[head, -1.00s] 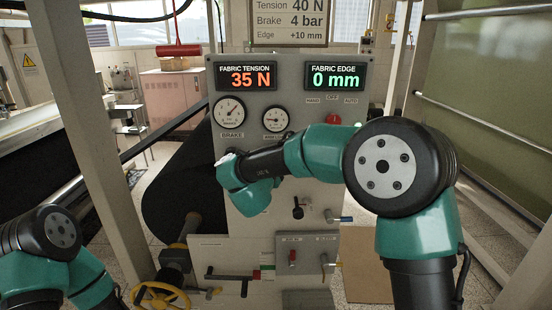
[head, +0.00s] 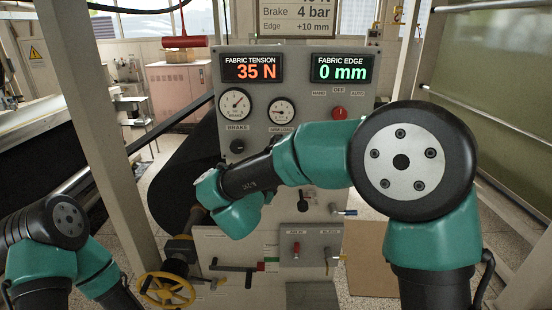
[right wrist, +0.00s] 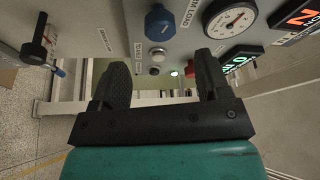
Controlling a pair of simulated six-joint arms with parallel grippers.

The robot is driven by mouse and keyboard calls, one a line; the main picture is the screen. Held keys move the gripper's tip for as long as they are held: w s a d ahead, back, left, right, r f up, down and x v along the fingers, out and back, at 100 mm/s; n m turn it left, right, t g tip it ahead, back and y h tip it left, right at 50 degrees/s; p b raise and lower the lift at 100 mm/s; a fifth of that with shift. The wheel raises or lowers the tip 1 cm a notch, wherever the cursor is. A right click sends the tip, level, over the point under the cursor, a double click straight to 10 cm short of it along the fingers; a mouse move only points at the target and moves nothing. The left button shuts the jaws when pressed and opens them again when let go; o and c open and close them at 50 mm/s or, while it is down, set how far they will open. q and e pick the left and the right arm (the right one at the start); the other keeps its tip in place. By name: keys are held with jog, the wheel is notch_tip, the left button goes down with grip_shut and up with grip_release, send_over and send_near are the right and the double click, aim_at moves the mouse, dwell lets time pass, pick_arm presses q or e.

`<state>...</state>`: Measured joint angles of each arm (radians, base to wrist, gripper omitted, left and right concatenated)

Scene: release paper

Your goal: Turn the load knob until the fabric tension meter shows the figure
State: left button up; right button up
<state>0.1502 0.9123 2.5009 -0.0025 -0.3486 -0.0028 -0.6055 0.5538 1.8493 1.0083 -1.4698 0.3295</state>
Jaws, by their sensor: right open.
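The fabric tension meter (head: 252,67) reads 35 N in the head view. The blue load knob (right wrist: 159,25) shows in the right wrist view, on the panel beside the "ARM LOAD" label and gauge (right wrist: 229,20). My right gripper (right wrist: 158,78) is open and empty; the knob lies beyond its fingertips, apart from them. In the head view my right arm crosses in front of the panel and hides the load knob and the gripper. The arm load gauge (head: 282,111) shows above that arm. My left arm is at the lower left; its gripper is out of view.
A black brake knob (head: 237,146) sits under the brake gauge (head: 235,104). A red selector (head: 339,113) is at the panel's right. The edge display (head: 341,68) reads 0 mm. A yellow handwheel (head: 167,290) and small levers are low down. The sign (head: 299,18) is partly cut off.

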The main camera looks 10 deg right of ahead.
jog(key=v, duration=0.8)
jog(key=shift+f, duration=0.1)
jog(key=w+d+f+n+g+y, duration=0.1)
jog(key=d+f+n+y, duration=0.25)
jog(key=f, duration=0.55)
jog(key=w+d+f+n+g+y, duration=0.25)
jog(key=f+n, duration=0.25)
jog(key=f, duration=0.5)
jog(key=w+d+f+n+g+y, duration=0.1)
jog(key=d+f+n+y, duration=0.25)
jog(key=f, duration=0.55)
jog(key=s+d+f+n+g+y, duration=0.1)
jog(key=s+d+f+n+g, duration=0.15)
jog(key=s+f, duration=0.4)
jog(key=s+d+f+n+g+y, duration=0.15)
jog(key=s+d+f+g, duration=0.25)
jog(key=f, duration=0.5)
jog(key=s+d+f+n+g, duration=0.1)
jog(key=s+f+g, duration=0.1)
jog(key=s, duration=0.4)
jog(key=s+d+f+n+g+y, duration=0.1)
jog(key=s+f+n+g, duration=0.1)
jog(key=s, duration=0.5)
notch_tip(320, 180, down, 2)
jog(key=shift+s+f+g+y, duration=0.2)
jog(key=shift+s+g+y, duration=0.1)
jog(key=shift+g, duration=0.2)
jog(key=shift+w, duration=0.1)
